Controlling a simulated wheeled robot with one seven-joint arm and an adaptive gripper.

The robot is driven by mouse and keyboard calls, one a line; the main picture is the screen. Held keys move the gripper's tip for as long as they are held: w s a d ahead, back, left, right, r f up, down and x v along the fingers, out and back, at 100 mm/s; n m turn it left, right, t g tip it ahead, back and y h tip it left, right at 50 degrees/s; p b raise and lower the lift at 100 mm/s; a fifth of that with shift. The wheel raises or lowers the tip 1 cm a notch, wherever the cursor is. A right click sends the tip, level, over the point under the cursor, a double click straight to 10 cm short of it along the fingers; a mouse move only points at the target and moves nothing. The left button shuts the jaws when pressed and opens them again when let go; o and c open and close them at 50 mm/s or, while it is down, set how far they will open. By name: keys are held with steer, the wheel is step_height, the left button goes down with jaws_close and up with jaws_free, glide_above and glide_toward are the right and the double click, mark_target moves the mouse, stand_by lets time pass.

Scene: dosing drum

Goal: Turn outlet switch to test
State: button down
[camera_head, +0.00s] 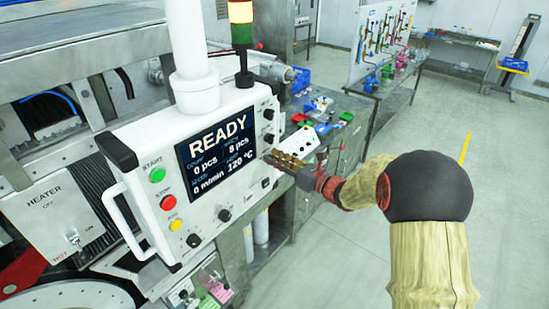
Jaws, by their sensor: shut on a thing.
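A white control panel (228,112) with a dark screen reading READY stands left of centre. Black knobs line its right edge: an upper knob (268,114), one below it (268,138) and a lower one (265,183). Their labels are too small to read, so I cannot tell which is the outlet switch. My gripper (271,158) reaches in from the right, its fingers at the panel's right edge between the middle and lower knobs. It is shut on what looks like a panel knob, which the fingers hide.
Green START (157,175), red (168,202) and yellow (176,225) buttons sit on the panel's left, beside a white handle (126,223). A heater box (50,215) is further left. A workbench (355,110) with small parts stands behind. The floor at right is clear.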

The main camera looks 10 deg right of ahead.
steer(key=shift+w+d+m+p, duration=0.1)
steer(key=shift+m+p, duration=0.55)
steer(key=shift+m, duration=0.85)
steer(key=c, duration=1.6)
jaws_free()
steer(key=shift+c, duration=0.2)
steer(key=shift+d, duration=0.1)
steer(key=v, duration=1.2)
steer(key=shift+f, duration=0.1)
